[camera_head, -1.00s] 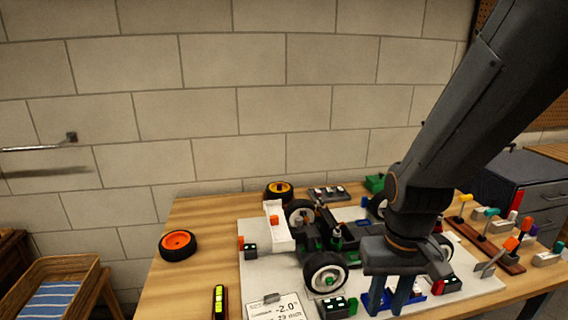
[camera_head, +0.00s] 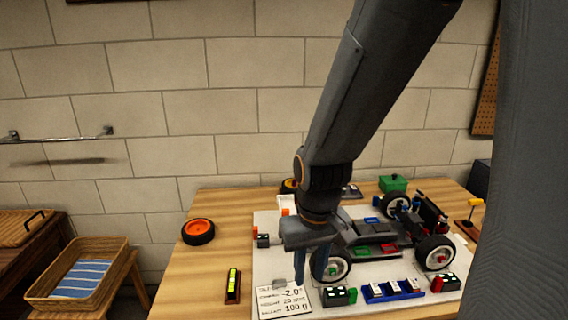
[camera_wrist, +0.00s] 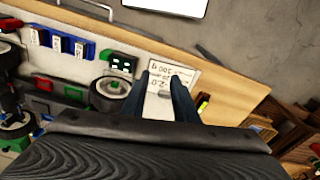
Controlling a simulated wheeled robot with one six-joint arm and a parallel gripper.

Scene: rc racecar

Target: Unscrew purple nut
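I cannot make out a purple nut in any view. The car (camera_head: 375,250) stands on a pale mat, with its wheels on. Its near left wheel (camera_head: 338,268) has a green centre, and its near right wheel (camera_head: 436,254) has a reddish one. My gripper (camera_head: 310,278) points down beside the near left wheel, partly covering it in the head view. In the wrist view my gripper (camera_wrist: 163,82) has its fingers apart with nothing held, over a printed card (camera_wrist: 172,77). The near left wheel (camera_wrist: 111,92) shows to the left of the fingers.
A loose orange-hubbed wheel (camera_head: 198,232) lies on the table at left. A yellow-green level (camera_head: 233,285) lies near the front edge. A blue tray (camera_head: 392,290) and small black blocks stand before the car. A basket (camera_head: 80,273) is off to the left.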

